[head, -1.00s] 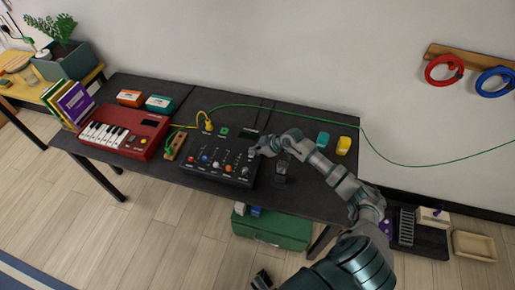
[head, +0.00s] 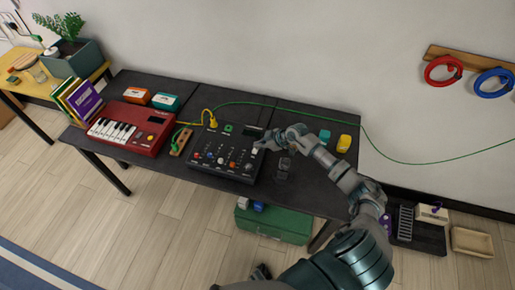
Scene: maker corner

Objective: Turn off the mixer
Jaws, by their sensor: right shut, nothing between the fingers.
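The mixer (head: 207,173) is a black box with rows of coloured knobs and sliders, near the front edge of the dark table. A small green light or button (head: 228,128) shows at its back. A yellow plug (head: 211,121) stands beside that. My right gripper (head: 260,147) is shut and empty at the mixer's right end, by its upper right corner. A small pale part shows by the fingertips; whether they touch the mixer I cannot tell. A dark part at the bottom edge may be my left gripper (head: 262,272); its jaws are unclear.
A red keyboard (head: 136,129) and a wooden piece (head: 181,142) lie left of the mixer. Small dark blocks (head: 283,166) sit right of it, under my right arm. Teal (head: 324,136) and yellow (head: 344,143) items stand behind. A green cable (head: 310,107) runs along the wall.

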